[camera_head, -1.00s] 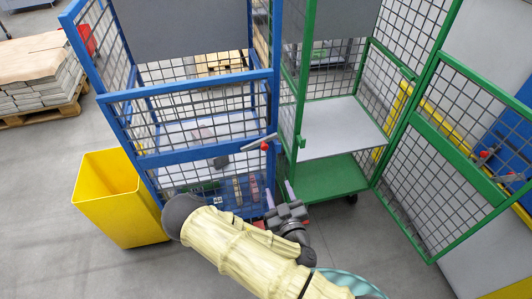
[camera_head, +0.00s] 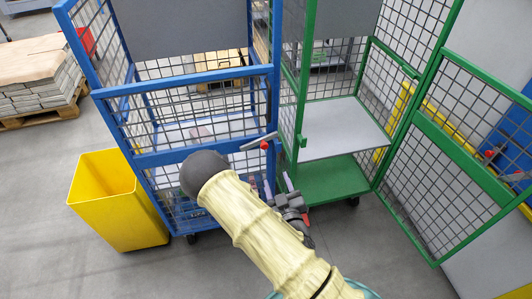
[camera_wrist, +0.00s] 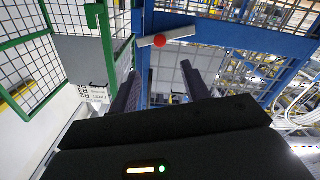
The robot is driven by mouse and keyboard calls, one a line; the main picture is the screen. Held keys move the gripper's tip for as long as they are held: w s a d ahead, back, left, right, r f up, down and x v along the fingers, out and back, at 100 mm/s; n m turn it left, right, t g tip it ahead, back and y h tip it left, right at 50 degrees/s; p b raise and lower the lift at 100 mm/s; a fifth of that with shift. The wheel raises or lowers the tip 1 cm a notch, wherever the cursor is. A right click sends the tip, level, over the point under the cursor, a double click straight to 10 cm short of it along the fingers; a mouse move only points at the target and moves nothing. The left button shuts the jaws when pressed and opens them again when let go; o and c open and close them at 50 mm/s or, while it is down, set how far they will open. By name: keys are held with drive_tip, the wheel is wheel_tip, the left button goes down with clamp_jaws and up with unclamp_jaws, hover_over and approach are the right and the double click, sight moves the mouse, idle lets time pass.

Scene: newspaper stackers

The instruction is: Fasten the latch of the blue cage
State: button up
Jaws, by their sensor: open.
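The blue cage (camera_head: 190,80) stands left of centre with its mesh front gate across the frame. Its latch (camera_head: 258,143) is a grey bar with a red knob, on the right front post, lying slightly tilted with its right end higher. In the wrist view the latch (camera_wrist: 178,35) shows ahead of the fingers, near the top. My gripper (camera_head: 278,186) is open and empty, below the latch and apart from it, fingers pointing up toward it. In the wrist view my gripper (camera_wrist: 160,72) has its two fingers spread, with the red knob between their directions.
A green cage (camera_head: 330,180) with its door (camera_head: 460,150) swung open stands close on the right. A yellow bin (camera_head: 115,205) stands at the left. Stacked newspapers on a pallet (camera_head: 40,85) lie farther left. Bare floor is in front.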

sight(265, 148)
drive_tip(key=x, duration=1.4)
drive_tip(key=shift+w+p, duration=0.3)
drive_tip(key=shift+p, duration=0.05)
drive_tip(key=shift+f, duration=0.1)
clamp_jaws()
